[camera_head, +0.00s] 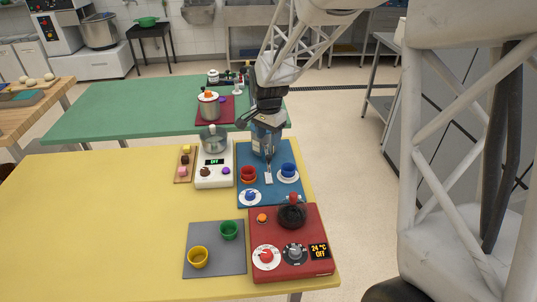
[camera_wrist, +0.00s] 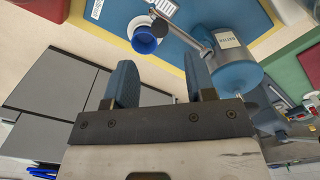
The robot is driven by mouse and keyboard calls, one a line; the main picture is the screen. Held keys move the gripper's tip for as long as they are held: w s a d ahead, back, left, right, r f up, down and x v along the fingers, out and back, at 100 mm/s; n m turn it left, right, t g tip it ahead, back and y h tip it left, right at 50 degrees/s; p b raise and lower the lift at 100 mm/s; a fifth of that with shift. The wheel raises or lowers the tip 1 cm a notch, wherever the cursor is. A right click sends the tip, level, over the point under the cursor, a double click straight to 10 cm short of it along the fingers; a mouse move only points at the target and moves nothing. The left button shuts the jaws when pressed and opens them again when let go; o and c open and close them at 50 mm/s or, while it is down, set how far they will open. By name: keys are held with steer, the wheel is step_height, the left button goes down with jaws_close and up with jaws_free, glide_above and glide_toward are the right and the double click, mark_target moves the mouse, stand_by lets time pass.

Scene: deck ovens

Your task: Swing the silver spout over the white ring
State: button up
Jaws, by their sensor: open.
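The silver spout (camera_head: 268,157) comes off the blue tank (camera_head: 262,143) at the back of the blue mat. In the wrist view the spout (camera_wrist: 188,34) reaches from the blue tank (camera_wrist: 233,68) towards a blue cup (camera_wrist: 145,42), its tip close beside the cup. A white ring (camera_wrist: 133,29) shows around that cup; in the head view it looks like a white saucer (camera_head: 289,180) under the blue cup (camera_head: 288,170). My gripper (camera_wrist: 160,72) is open and empty, with the spout beyond its blue fingers. In the head view my wrist partly hides the tank.
On the blue mat (camera_head: 275,200) stand a red cup (camera_head: 248,174) and a white dial with a blue knob (camera_head: 250,197). A white scale (camera_head: 214,178) is to the left. The yellow table's left side is clear.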

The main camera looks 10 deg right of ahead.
mark_target(269, 156)
steer(key=shift+f, duration=3.85)
jaws_close()
